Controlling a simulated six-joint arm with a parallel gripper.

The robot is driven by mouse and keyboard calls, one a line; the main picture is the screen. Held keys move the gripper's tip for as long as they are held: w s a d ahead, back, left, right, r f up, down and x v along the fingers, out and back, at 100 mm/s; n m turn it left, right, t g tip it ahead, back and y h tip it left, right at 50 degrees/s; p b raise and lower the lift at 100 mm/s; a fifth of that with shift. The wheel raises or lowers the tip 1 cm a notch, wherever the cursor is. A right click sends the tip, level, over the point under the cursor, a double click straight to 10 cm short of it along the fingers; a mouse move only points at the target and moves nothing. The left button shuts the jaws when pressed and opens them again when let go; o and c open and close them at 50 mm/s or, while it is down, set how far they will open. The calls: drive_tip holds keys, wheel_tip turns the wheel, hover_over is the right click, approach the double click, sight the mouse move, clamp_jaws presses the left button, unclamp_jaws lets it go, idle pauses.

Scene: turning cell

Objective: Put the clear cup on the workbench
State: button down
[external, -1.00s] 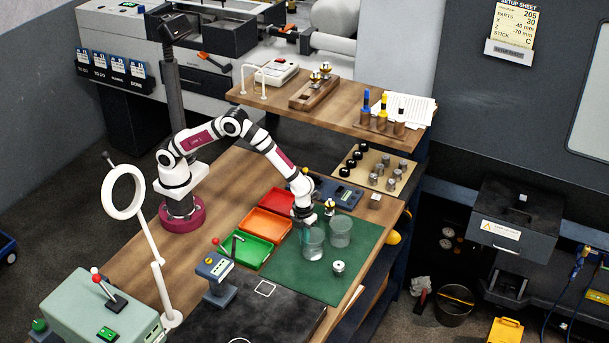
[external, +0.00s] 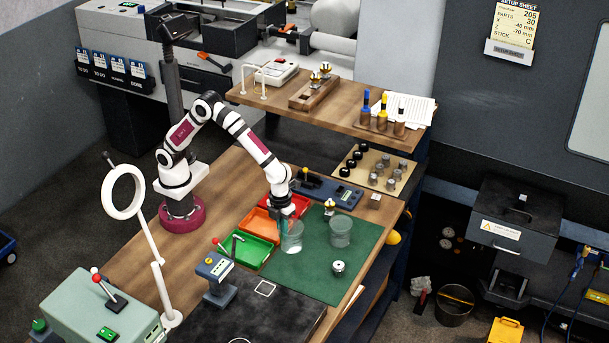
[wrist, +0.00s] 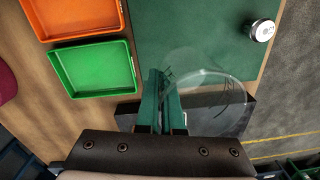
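My gripper (external: 281,217) points down at the left part of the green mat (external: 318,282). It is shut on the wall of a clear cup (external: 292,238), which looks upright. In the wrist view the fingers (wrist: 162,100) are close together at the left side of this cup (wrist: 215,98). I cannot tell how far the cup's base is above the mat. A second clear cup (external: 340,232) stands upright on the mat to the right. The wooden workbench (external: 137,262) shows bare to the left of the trays.
Orange (external: 257,226) and green (external: 249,252) trays lie left of the mat, with a red tray partly hidden behind my gripper. A small metal part (external: 338,267) sits on the mat. A dark pad (external: 270,320), a small device (external: 215,275) and a ring lamp (external: 123,191) stand nearer.

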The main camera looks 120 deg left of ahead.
sight(298, 242)
drive_tip(key=s+r+n, duration=0.4)
drive_tip(key=r+n, duration=0.5)
drive_tip(key=n, duration=0.1)
drive_tip(key=s+r+n, duration=0.4)
drive_tip(key=r+n, duration=0.5)
drive_tip(key=n, duration=0.1)
drive_tip(key=shift+m, duration=0.8)
drive_tip(key=w+f, duration=0.3)
drive_tip(key=f, duration=0.2)
drive_tip(key=w+f, duration=0.4)
drive_tip(key=f, duration=0.1)
drive_tip(key=w+f, duration=0.4)
drive_tip(key=f, duration=0.1)
drive_tip(key=shift+w+d, duration=0.15)
drive_tip(key=shift+w, duration=0.05)
drive_tip(key=shift+m, duration=0.3)
drive_tip(key=f, duration=0.1)
drive_tip(key=w+f, duration=0.1)
drive_tip(key=f, duration=0.1)
drive_tip(key=w+f, duration=0.1)
drive_tip(key=f, duration=0.1)
wheel_tip(298, 242, down, 5)
drive_tip(key=shift+f, duration=0.7)
drive_tip(key=shift+f, duration=0.45)
